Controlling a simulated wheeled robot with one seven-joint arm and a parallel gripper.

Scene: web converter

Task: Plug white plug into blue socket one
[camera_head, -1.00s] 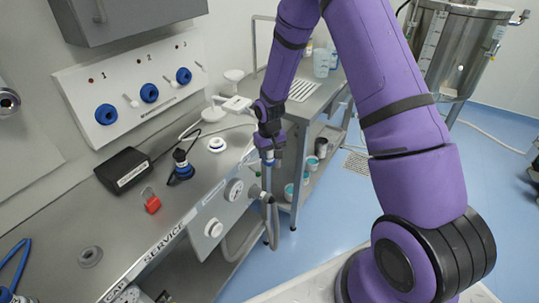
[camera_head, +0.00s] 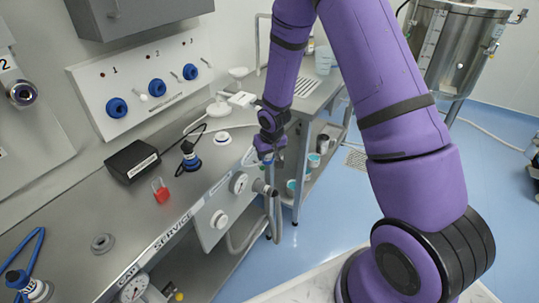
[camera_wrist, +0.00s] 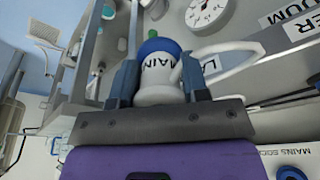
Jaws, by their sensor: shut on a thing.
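My gripper (camera_head: 268,155) hangs at the bench's right end, in front of the service panel and well right of the sockets. In the wrist view my gripper (camera_wrist: 158,76) is shut on the white plug (camera_wrist: 157,94), which has a blue end and partly hidden "MAIN" lettering. A white cable loops off its right side. In the head view the plug is mostly hidden by the gripper. Blue socket one (camera_head: 117,107) is the leftmost round socket on the white wall panel, under the number 1. Sockets two (camera_head: 157,88) and three (camera_head: 190,72) follow to its right.
On the bench are a black box (camera_head: 132,161), a black plug with a blue ring (camera_head: 190,158), a red padlock (camera_head: 161,190) and a grey ring (camera_head: 102,243). A blue-cabled plug (camera_head: 32,288) lies at the lower left. Small white levers stick out beside the sockets.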

